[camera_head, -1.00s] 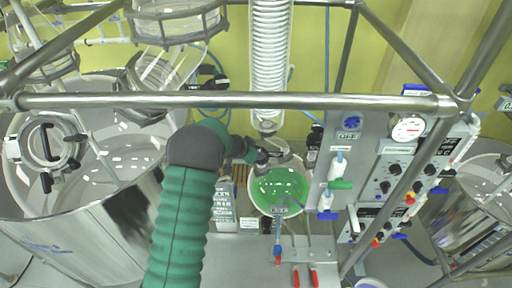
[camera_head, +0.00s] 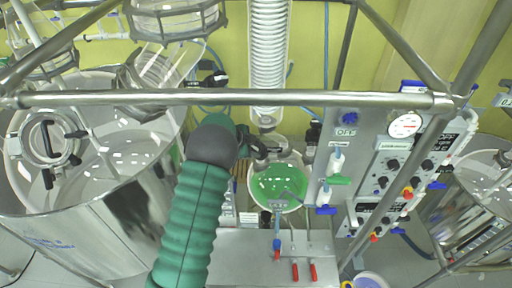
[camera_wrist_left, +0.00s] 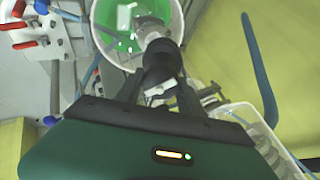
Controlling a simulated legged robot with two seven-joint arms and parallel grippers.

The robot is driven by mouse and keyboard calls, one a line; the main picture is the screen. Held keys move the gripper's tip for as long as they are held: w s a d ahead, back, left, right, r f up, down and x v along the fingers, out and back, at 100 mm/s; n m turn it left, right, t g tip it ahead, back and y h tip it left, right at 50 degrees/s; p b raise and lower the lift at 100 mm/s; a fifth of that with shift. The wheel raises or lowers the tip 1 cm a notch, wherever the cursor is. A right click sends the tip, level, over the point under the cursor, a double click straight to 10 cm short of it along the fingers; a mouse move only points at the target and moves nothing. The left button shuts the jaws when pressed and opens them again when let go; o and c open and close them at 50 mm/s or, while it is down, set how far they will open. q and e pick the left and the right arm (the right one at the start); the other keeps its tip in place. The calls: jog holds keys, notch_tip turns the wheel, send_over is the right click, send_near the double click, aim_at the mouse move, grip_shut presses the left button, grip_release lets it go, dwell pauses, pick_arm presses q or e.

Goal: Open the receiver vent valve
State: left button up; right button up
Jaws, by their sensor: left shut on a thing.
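The glass receiver (camera_head: 279,184), with green liquid in it, hangs below the coiled condenser. It also shows at the top of the left wrist view (camera_wrist_left: 124,22). My left gripper (camera_head: 262,153) is at the upper left of the receiver, by its neck. In the left wrist view the left gripper (camera_wrist_left: 158,88) is shut on a small dark part beside the glass neck, which looks like the receiver vent valve (camera_wrist_left: 160,60). The fingers hide much of it, so I cannot tell how far it is turned. My right gripper is not in view.
A steel frame bar (camera_head: 230,98) crosses above my left arm. A large glass vessel (camera_head: 90,150) stands at the left. A control panel (camera_head: 385,180) with a gauge (camera_head: 403,125) stands at the right. Red-handled levers (camera_head: 296,271) are below the receiver.

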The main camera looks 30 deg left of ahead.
pick_arm(q)
jog(key=shift+a+r+m, duration=0.25)
jog(key=shift+m, duration=0.05)
jog(key=o, duration=1.3)
jog(key=shift+c, duration=0.2)
jog(key=shift+o, duration=0.7)
jog(key=shift+s, duration=0.25)
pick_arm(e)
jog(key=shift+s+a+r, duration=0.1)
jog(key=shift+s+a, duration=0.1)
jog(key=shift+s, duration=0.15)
pick_arm(q)
jog(key=shift+a, duration=0.1)
jog(key=b+v, duration=0.4)
jog(key=v, duration=0.7)
jog(key=shift+s+r, duration=0.15)
jog(key=shift+r, duration=0.05)
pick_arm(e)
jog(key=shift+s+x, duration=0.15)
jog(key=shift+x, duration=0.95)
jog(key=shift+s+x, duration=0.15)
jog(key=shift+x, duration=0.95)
